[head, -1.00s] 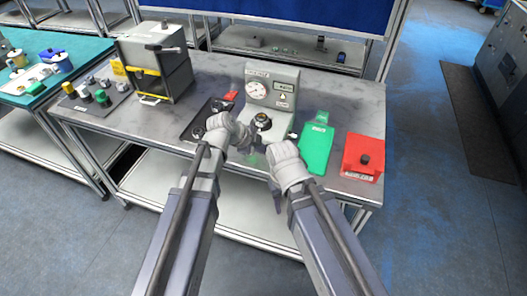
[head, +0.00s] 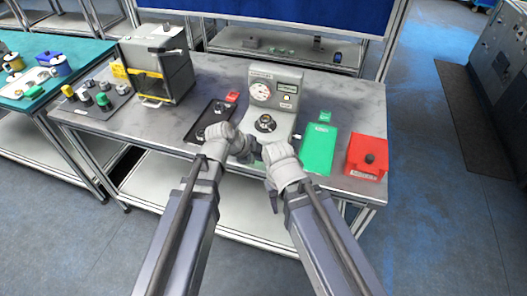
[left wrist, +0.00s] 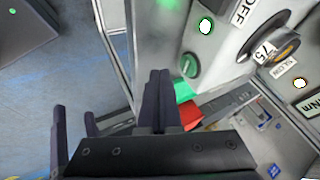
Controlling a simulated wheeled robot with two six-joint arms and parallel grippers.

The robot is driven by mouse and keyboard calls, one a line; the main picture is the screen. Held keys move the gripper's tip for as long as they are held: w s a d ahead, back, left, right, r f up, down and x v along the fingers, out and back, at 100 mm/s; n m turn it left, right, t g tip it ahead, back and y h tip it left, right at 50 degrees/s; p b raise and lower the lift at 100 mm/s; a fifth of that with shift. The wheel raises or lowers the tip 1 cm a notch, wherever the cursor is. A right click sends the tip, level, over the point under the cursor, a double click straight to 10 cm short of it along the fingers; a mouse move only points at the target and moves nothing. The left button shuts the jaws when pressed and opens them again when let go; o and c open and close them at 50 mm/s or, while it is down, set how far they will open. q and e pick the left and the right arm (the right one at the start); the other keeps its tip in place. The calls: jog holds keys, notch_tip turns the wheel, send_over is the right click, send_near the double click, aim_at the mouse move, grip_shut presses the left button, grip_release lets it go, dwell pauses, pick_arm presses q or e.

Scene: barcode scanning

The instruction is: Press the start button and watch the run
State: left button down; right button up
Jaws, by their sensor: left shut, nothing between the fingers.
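A grey test station (head: 277,88) with a round gauge, a small display and a dark round fixture stands mid-bench in the head view. My left gripper (head: 245,149) is in front of its base, its fingers partly hidden by the hand. In the left wrist view the fingers (left wrist: 157,98) are shut and empty, beside a grey panel. That panel has a round green button (left wrist: 189,65), a lit white spot (left wrist: 206,27), an "OFF" label and a knob marked 75. The fingertips look apart from the button. My right gripper (head: 262,158) is close beside the left; its jaws are unclear.
A black tray (head: 196,133) lies left of the station. A green tray (head: 318,146) and a red box (head: 366,156) with a black knob are to the right. A framed box (head: 160,65) and a dark board (head: 75,108) with several parts stand at left.

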pick_arm(q)
jog(key=p+v, duration=0.6)
jog(key=v, duration=0.3)
jog(key=shift+d+r, duration=0.15)
dwell(1.9)
jog(key=s+a+f+n+g+y, duration=0.2)
jog(key=s+f+n+g+y, duration=0.2)
jog(key=s+n+y, duration=0.3)
jog(key=s+n, duration=0.4)
jog(key=n, duration=0.5)
jog(key=shift+s+n+y, duration=0.25)
jog(key=shift+n+y, duration=0.05)
jog(key=shift+d+f, duration=0.15)
jog(key=shift+d, duration=0.05)
dwell(0.4)
